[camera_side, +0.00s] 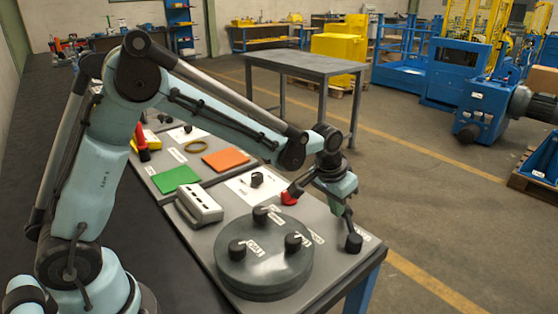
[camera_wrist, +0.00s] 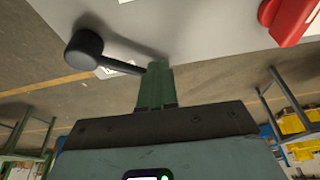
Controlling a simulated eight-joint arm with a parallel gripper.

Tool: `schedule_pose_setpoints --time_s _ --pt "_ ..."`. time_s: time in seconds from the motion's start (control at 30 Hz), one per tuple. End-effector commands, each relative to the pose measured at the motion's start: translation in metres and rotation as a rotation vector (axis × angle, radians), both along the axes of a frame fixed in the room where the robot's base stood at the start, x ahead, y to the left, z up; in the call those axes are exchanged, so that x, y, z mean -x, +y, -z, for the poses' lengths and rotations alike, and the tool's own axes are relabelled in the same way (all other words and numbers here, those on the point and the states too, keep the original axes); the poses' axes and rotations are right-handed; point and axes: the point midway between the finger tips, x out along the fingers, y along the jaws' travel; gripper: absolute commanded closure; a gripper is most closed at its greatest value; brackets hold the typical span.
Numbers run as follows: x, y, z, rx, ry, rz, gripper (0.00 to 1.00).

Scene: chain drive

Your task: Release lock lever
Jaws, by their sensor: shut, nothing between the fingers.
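A black lever with a round end (camera_side: 353,242) stands at the right front corner of the grey bench. In the wrist view the lever (camera_wrist: 85,45) has a thin arm reaching right to the tips of my gripper (camera_wrist: 158,68). My gripper's green fingers are shut together with nothing between them. The lever's arm ends at the left side of the fingertips; I cannot tell whether they touch. In the side view my gripper (camera_side: 346,208) is above and beside the round end, its fingertips hard to make out.
A red part (camera_side: 289,198) is left of my gripper; a red part (camera_wrist: 295,18) also shows in the wrist view. A dark round disc with several black knobs (camera_side: 264,260) stands at the front. A grey box (camera_side: 198,205), green plate (camera_side: 176,179) and orange plate (camera_side: 225,159) lie farther left.

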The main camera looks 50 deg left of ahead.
Motion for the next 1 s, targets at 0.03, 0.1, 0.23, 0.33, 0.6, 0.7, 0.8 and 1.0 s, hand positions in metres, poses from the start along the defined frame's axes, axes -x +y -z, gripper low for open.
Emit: schedule_pose_setpoints --time_s 0.03,0.1,0.23,0.33,0.6,0.7,0.8,1.0 --pt "-0.004 0.0 0.0 0.002 -0.013 -0.003 1.0" --pt "-0.004 0.0 0.0 0.003 -0.013 -0.004 1.0" --pt "-0.004 0.0 -0.001 0.003 -0.013 -0.004 1.0" --pt "-0.002 0.0 -0.006 0.003 -0.012 -0.004 1.0" --pt "0.012 0.001 -0.044 0.002 -0.006 -0.002 1.0" --pt "0.017 0.002 -0.06 0.0 -0.004 -0.001 1.0" --pt "0.023 0.003 -0.075 0.0 -0.003 -0.001 1.0" --pt "0.028 0.003 -0.093 0.0 -0.001 0.0 1.0"
